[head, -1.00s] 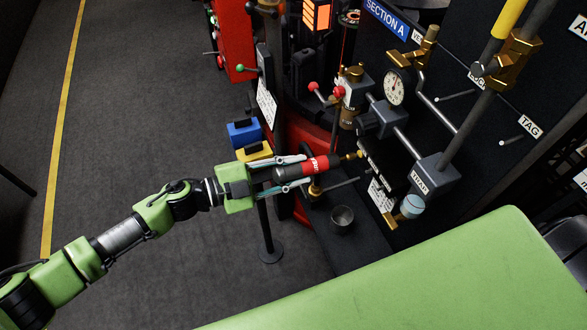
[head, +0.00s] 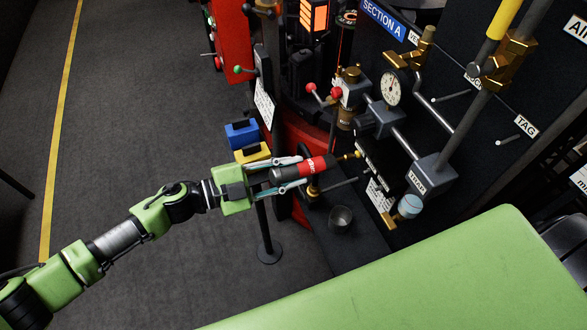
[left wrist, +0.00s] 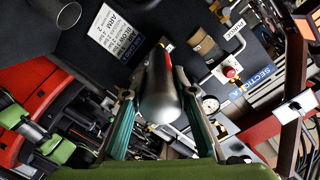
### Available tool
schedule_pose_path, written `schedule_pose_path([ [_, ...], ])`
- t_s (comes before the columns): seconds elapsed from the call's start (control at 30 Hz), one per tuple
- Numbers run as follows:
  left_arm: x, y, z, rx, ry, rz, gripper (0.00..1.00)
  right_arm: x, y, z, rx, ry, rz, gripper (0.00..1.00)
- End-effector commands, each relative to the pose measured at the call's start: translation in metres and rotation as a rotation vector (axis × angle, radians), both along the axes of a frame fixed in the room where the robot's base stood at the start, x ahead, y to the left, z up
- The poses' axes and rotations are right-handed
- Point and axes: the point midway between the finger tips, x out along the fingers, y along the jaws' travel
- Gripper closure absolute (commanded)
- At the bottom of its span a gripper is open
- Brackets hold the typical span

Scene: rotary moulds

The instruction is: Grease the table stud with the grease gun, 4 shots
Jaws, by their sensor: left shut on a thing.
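The grease gun (head: 314,166), with a red front and a dark grey rear barrel, lies nearly level in my left gripper (head: 301,171). The two fingers close on its sides. Its brass nozzle (head: 347,156) points right, towards the dark panel and its brass fittings. In the left wrist view the grey barrel (left wrist: 160,92) sits between the two fingers (left wrist: 155,105) and hides the nozzle. I cannot tell which fitting is the table stud, or whether the nozzle touches one. My right gripper is not in view.
A grey metal cup (head: 340,219) stands on the dark ledge below the gun. A blue bin (head: 241,134) and a yellow bin (head: 252,153) are beside the gripper. A pressure gauge (head: 391,91) and pipes crowd the panel. The floor at left is clear.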

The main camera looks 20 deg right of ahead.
Motion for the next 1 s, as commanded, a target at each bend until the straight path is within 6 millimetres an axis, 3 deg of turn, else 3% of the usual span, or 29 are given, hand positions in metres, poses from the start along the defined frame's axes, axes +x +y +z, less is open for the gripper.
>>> schedule_pose_path([
  [1.0, -0.002, 0.068, 0.001, -0.002, 0.000, -0.001, 0.96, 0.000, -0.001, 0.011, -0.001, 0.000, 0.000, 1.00],
])
